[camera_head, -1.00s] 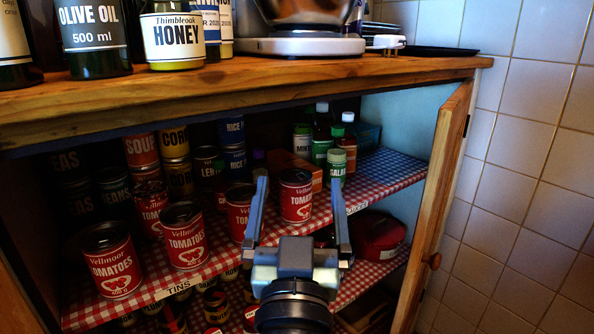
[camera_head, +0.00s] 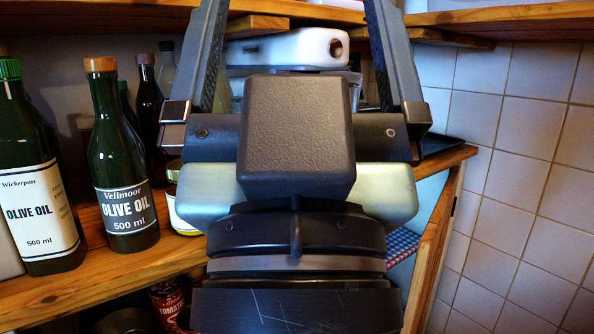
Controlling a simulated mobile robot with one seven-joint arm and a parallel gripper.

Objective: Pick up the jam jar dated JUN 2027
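My gripper (camera_head: 297,20) fills the middle of the view, close to the camera. Its two dark fingers stand wide apart and run out of the top of the picture. Nothing is held in the part of the gap that shows. No jam jar and no JUN 2027 date can be made out. A jar with a white label (camera_head: 186,212) on the counter is mostly hidden behind my gripper, and its print cannot be read.
Olive oil bottles (camera_head: 124,165) stand on the wooden counter (camera_head: 140,268) at left. A white appliance (camera_head: 285,48) sits behind my fingers. A wooden shelf (camera_head: 500,18) runs along the top. The open cupboard door (camera_head: 436,250) and tiled wall are at right. Tins show below.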

